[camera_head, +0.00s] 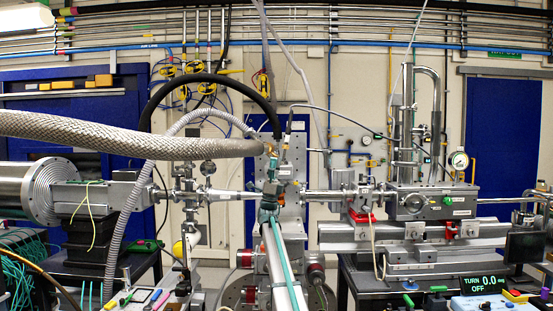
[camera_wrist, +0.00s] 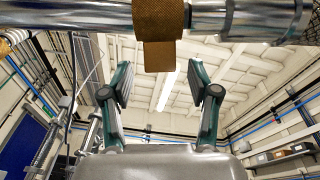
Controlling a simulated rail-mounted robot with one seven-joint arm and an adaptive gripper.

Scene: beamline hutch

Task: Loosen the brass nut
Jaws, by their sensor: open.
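A brown-gold, textured collar (camera_wrist: 158,18), which looks like the brass nut, wraps a shiny metal pipe at the top middle of the wrist view. A squared tab of the same colour hangs below it. My gripper (camera_wrist: 159,84) is open and empty, with its two green-grey fingers apart to either side below the collar, not touching it. In the head view my gripper (camera_head: 271,184) points up at the middle of the beamline, just under the end of the braided hose. The nut is too small to make out clearly there.
A thick braided hose (camera_head: 130,133) and a black hose (camera_head: 205,79) arch close to my gripper. Steel beamline pipes (camera_head: 228,194) run to both sides. A vacuum chamber (camera_head: 432,203) stands at right.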

